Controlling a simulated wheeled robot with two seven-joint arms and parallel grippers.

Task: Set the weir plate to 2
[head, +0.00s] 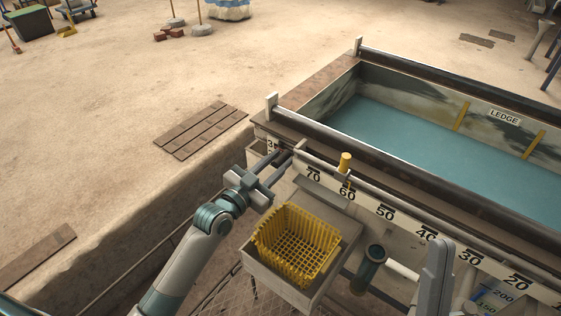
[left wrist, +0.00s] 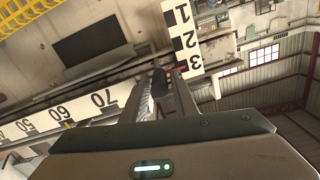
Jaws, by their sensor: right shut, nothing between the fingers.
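The weir scale (left wrist: 183,40) is a white strip with black marks 1, 2 and 3 in the left wrist view. A small red mark (left wrist: 178,69) shows beside the 3. In the head view only the scale's 3 (head: 270,144) is readable at the tank's near-left corner. My left gripper (head: 287,158) is at that corner, beside the scale. In the left wrist view its fingertips (left wrist: 168,82) stand apart, with a dark piece between or behind them; whether they grip it is unclear. The weir plate itself is largely hidden. My right gripper (head: 435,270) is shut and empty at lower right.
A tank of blue-green water (head: 430,145) has a ledge label inside. A yellow basket (head: 297,245) sits in a box below the numbered rail (head: 385,212). A yellow knob (head: 346,162) stands on the rail. Planks (head: 200,130) lie on open sand at left.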

